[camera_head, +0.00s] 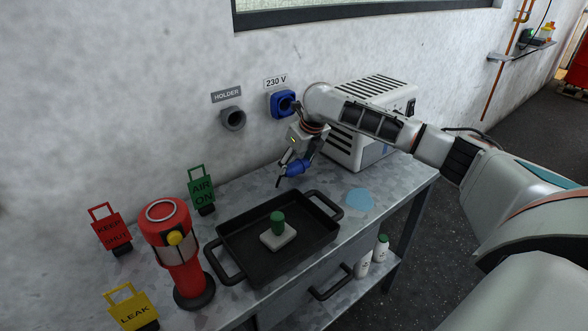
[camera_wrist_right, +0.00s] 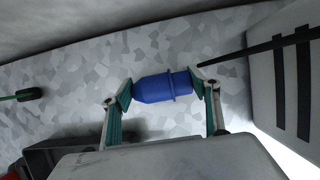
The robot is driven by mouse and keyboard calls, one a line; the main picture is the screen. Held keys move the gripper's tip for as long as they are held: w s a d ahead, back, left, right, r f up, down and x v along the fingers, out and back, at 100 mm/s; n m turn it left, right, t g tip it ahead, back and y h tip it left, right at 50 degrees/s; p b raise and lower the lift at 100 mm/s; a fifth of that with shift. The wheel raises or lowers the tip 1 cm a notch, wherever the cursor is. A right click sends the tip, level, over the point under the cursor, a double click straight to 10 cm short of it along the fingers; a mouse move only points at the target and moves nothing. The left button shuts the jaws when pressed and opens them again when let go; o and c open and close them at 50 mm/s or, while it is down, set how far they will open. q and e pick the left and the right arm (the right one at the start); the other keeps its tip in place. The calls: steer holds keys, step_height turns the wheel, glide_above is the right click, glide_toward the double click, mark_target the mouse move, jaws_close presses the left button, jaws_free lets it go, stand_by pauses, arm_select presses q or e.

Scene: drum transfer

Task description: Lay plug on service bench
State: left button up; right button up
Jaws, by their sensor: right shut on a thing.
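The blue plug (camera_head: 295,168) is in my right gripper (camera_head: 296,165), held above the service bench (camera_head: 238,198) between the black tray and the white machine. In the right wrist view the plug (camera_wrist_right: 163,87) lies crosswise between the two fingertips (camera_wrist_right: 160,88), with the bench's mottled metal top behind it. I cannot tell how high the plug is above the bench. A dark cable or rod runs from beside the plug towards the upper right in the wrist view. My left gripper is not in view.
A black tray (camera_head: 222,236) holds a white block with a green knob. A red lamp (camera_head: 178,250) and red, green and yellow tags stand at the left. A white machine (camera_head: 360,135) stands behind right. A blue socket (camera_head: 281,104) and grey holder (camera_head: 232,118) are on the wall. A light-blue disc (camera_head: 360,200) lies right.

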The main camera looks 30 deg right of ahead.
steer(key=shift+f, duration=0.5)
steer(key=o, duration=1.3)
steer(key=shift+f, duration=0.1)
arm_select(q)
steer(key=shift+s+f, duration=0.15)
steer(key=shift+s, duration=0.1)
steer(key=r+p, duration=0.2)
steer(key=p, duration=0.1)
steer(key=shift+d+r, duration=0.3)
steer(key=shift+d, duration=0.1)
arm_select(e)
steer(key=v, duration=1.2)
